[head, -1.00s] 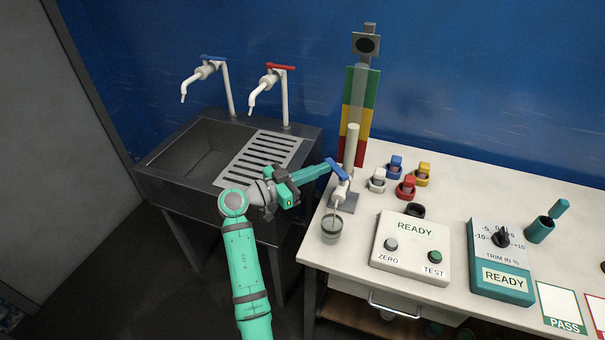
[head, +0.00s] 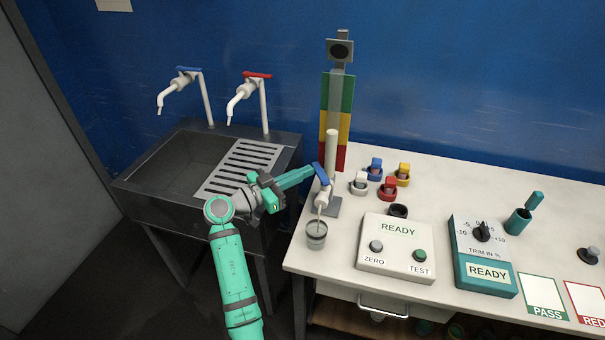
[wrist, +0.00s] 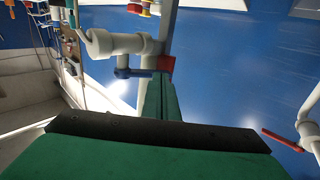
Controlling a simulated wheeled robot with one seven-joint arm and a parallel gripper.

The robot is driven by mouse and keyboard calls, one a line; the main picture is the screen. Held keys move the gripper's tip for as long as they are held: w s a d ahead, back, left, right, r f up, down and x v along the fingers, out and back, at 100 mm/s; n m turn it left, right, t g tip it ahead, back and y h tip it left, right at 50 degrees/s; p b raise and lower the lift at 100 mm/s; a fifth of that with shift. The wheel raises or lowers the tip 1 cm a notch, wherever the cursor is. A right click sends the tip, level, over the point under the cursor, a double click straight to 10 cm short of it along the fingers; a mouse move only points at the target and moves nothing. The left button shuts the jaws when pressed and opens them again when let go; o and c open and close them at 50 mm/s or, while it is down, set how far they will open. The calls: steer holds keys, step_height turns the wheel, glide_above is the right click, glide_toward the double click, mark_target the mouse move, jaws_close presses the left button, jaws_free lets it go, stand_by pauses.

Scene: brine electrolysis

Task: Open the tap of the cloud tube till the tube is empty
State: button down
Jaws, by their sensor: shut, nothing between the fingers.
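The cloud tube (head: 331,150) is a white upright tube in front of a green, yellow and red board. Its tap has a blue lever (head: 321,174) and a white spout pointing down. A thin streak runs from the spout toward a grey cup (head: 316,238) below it. My gripper (head: 311,170) is shut and empty, with its fingertips at or very close to the blue lever; contact is not clear. In the wrist view, the blue lever (wrist: 130,72) lies just left of my shut fingertips (wrist: 160,85). The liquid level in the tube is not readable.
Left is a sink (head: 185,165) with blue-handled and red-handled taps. On the white table are several coloured caps, a READY box (head: 397,245) with ZERO and TEST buttons, a trim dial box (head: 483,260) and PASS and RED cards. A post stands behind the tube.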

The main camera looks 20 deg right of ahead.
steer(key=shift+a, duration=0.1)
steer(key=a, duration=1.3)
steer(key=shift+s+a, duration=0.2)
steer(key=shift+a, duration=0.2)
steer(key=shift+s, duration=0.1)
steer(key=shift+w, duration=0.25)
steer(key=shift+s+d, duration=0.15)
steer(key=shift+s, duration=0.05)
stand_by(0.3)
steer(key=shift+w+a, duration=0.1)
steer(key=shift+a, duration=0.15)
stand_by(1.1)
